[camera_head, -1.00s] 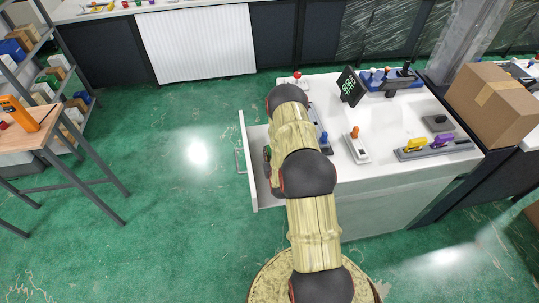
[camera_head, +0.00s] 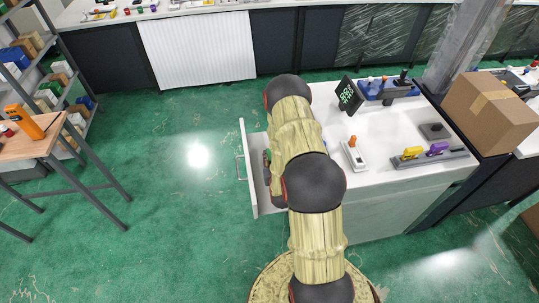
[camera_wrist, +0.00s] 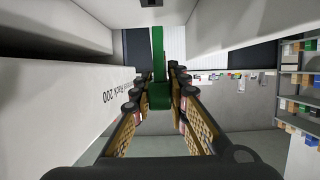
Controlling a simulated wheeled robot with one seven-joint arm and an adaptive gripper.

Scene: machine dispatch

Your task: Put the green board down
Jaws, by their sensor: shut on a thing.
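The green board (camera_wrist: 158,45) stands upright and edge-on in the wrist view, between the two fingers. My gripper (camera_wrist: 158,88) is shut on it. In the head view my gripper and the board are mostly hidden behind my arm, at the open drawer (camera_head: 247,165) on the left side of the white workbench (camera_head: 385,130). In the wrist view a white panel with printed lettering (camera_wrist: 85,90) runs along the left, close to the left finger. I cannot tell whether the board touches anything below it.
The bench top carries a white switch box with an orange knob (camera_head: 354,155), a green-digit display (camera_head: 349,95), and a grey rail with yellow and purple pieces (camera_head: 430,156). A cardboard box (camera_head: 488,112) stands at the right. A wooden table (camera_head: 30,140) is at the left; green floor between is clear.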

